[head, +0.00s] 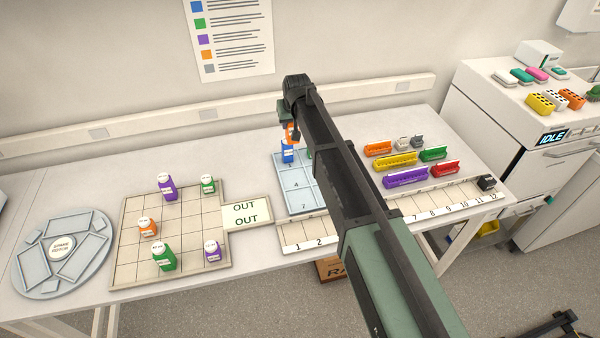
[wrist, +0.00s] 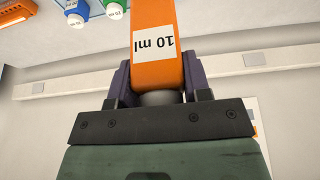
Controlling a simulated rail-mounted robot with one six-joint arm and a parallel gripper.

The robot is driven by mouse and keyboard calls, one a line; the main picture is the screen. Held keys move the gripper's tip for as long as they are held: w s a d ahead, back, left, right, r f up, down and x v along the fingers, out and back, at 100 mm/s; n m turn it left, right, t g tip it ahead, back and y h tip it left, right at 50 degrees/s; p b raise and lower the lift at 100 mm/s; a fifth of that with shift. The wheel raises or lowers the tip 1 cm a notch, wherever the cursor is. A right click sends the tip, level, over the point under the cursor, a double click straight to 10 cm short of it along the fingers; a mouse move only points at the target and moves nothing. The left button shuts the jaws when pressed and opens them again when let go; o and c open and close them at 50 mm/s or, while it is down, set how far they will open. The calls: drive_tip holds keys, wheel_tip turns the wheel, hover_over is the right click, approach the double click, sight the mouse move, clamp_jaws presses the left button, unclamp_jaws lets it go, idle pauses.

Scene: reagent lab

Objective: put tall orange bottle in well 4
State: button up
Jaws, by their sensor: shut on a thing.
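My gripper (wrist: 160,75) is shut on the orange bottle (wrist: 152,42), whose label reads 10 ml. In the head view only a small part of the orange bottle (head: 292,133) shows beside my arm, seemingly above the back of the light-blue well tray (head: 279,202). Well 4 (head: 296,185) is visible at the tray's left, in the middle row, and looks empty. A blue bottle (head: 287,153) stands in the tray's back-left well. My arm covers the tray's right side.
A green bottle (head: 309,153) beside the blue one is mostly hidden by my arm. A grid board (head: 122,252) at left holds several bottles, including a shorter orange one (head: 147,227). Coloured racks (head: 405,178) and a numbered strip (head: 296,239) lie around the tray.

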wheel_tip(320, 180, down, 19)
drive_tip(key=b, duration=1.7)
drive_tip(key=shift+d, duration=0.15)
drive_tip(key=shift+r, duration=0.2)
drive_tip(key=shift+f, duration=0.15)
drive_tip(key=o, duration=0.9)
drive_tip(key=shift+r+p, duration=0.35)
drive_tip(key=shift+r, duration=0.05)
drive_tip(key=p+v, duration=1)
drive_tip(key=v, duration=0.1)
drive_tip(key=shift+s+r+p, duration=0.1)
drive_tip(key=shift+r+p, duration=0.15)
drive_tip(key=shift+p, duration=0.05)
